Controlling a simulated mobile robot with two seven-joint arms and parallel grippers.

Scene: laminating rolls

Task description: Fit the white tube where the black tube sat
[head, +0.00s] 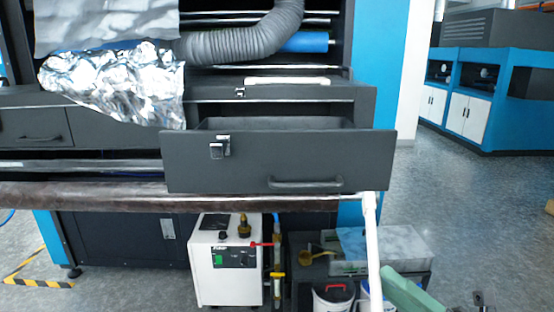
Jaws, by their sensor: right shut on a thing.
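A slim white tube (374,255) stands nearly upright and slightly tilted in the right half of the head view. Its thicker top end is by the right end of a long grey-brown roller (110,197), below the open drawer, and its lower end runs out of the picture. I cannot tell whether the two touch. My right gripper (481,301) shows only as a small dark part at the bottom edge, right of the tube. Its grip is cut off by the frame. I cannot identify a black tube. My left gripper is out of view.
An open dark drawer (245,158) juts out above the roller. Crumpled foil (115,85) hangs at left.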

